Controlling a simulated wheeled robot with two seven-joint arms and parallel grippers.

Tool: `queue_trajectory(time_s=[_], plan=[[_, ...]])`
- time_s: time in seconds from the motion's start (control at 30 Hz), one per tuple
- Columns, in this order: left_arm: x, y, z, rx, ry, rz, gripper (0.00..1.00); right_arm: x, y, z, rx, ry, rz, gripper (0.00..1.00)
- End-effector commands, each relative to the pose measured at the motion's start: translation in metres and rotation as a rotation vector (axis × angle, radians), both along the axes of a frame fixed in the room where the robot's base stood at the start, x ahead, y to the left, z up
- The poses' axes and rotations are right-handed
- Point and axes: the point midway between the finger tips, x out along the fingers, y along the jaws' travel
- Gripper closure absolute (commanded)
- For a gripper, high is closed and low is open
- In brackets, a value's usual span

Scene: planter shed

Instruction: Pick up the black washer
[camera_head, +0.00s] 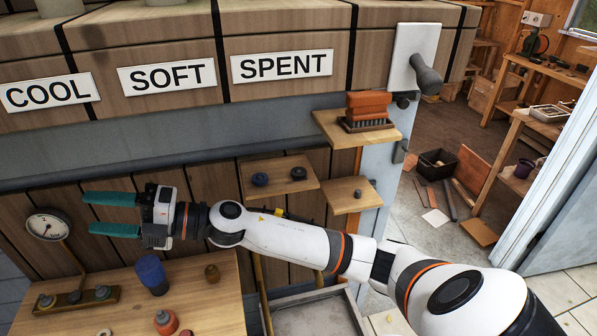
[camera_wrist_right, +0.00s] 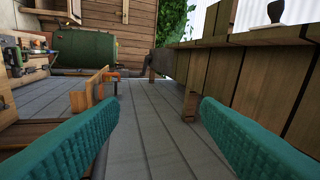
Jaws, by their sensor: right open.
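Two small dark round pieces sit on a small wooden shelf (camera_head: 279,193) in the head view. The left one (camera_head: 260,179) looks dark blue-black and ring-like, and the right one (camera_head: 298,173) looks black. I cannot tell for sure which is the black washer. My right gripper (camera_head: 88,213) is open and empty, well to the left of that shelf, with its teal fingers pointing left. Its two fingers also show apart in the right wrist view (camera_wrist_right: 155,108), with nothing between them. My left gripper is not in view.
A dial gauge (camera_head: 48,226) stands left below my right gripper. A blue cup-like piece (camera_head: 151,272) and an orange-red piece (camera_head: 166,321) stand on the wooden bench (camera_head: 211,311). A brush-like block (camera_head: 367,108) sits on an upper shelf. Labelled drawers run above.

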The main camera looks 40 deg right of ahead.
Motion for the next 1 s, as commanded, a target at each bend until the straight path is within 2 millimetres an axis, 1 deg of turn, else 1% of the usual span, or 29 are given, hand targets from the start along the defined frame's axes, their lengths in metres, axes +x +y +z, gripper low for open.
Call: queue_trajectory(time_s=[0.03,0.1,0.13,0.17,0.2,0.27,0.3,0.37,0.4,0.47,0.5,0.57,0.6,0.7,0.8,0.83,0.9,0.93,1.0], plan=[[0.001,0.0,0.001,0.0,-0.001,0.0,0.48,-0.001,0.003,0.007,-0.124,-0.091,0.069,0.42],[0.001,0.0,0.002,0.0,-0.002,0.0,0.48,-0.006,0.003,0.004,-0.306,-0.19,0.175,0.42],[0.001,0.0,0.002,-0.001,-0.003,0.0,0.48,-0.007,0.0,0.001,-0.389,-0.224,0.216,0.42],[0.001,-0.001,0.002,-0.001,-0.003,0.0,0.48,-0.007,-0.005,-0.002,-0.472,-0.255,0.252,0.42],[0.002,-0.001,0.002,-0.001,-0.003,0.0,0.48,-0.006,-0.014,-0.007,-0.586,-0.286,0.3,0.42],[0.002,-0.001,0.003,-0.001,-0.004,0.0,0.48,-0.004,-0.036,-0.015,-0.761,-0.314,0.364,0.42],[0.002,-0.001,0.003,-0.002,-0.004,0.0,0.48,-0.001,-0.054,-0.019,-0.879,-0.32,0.4,0.42],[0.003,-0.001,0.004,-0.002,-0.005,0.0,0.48,0.004,-0.089,-0.022,-1.054,-0.309,0.443,0.42],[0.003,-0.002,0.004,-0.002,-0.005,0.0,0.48,0.007,-0.115,-0.022,-1.169,-0.286,0.466,0.42],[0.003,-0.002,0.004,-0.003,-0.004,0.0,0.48,0.009,-0.159,-0.018,-1.333,-0.232,0.492,0.42],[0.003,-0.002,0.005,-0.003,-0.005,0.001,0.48,0.009,-0.189,-0.013,-1.434,-0.183,0.502,0.42],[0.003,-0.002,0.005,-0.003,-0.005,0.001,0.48,0.005,-0.233,-0.002,-1.564,-0.098,0.513,0.42],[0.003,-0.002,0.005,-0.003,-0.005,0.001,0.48,0.001,-0.26,0.006,-1.637,-0.035,0.515,0.42],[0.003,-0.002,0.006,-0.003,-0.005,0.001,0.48,-0.014,-0.316,0.026,-1.767,0.116,0.516,0.42],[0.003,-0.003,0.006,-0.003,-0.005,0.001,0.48,-0.029,-0.352,0.043,-1.839,0.234,0.512,0.42],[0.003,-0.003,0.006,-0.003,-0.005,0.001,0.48,-0.033,-0.36,0.046,-1.851,0.262,0.513,0.42],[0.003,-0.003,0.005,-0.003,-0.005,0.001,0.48,-0.039,-0.372,0.05,-1.87,0.306,0.513,0.42],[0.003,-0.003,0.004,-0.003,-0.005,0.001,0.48,-0.041,-0.374,0.049,-1.874,0.318,0.515,0.42],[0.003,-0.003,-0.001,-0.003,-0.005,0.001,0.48,-0.042,-0.378,0.041,-1.88,0.333,0.517,0.42]])
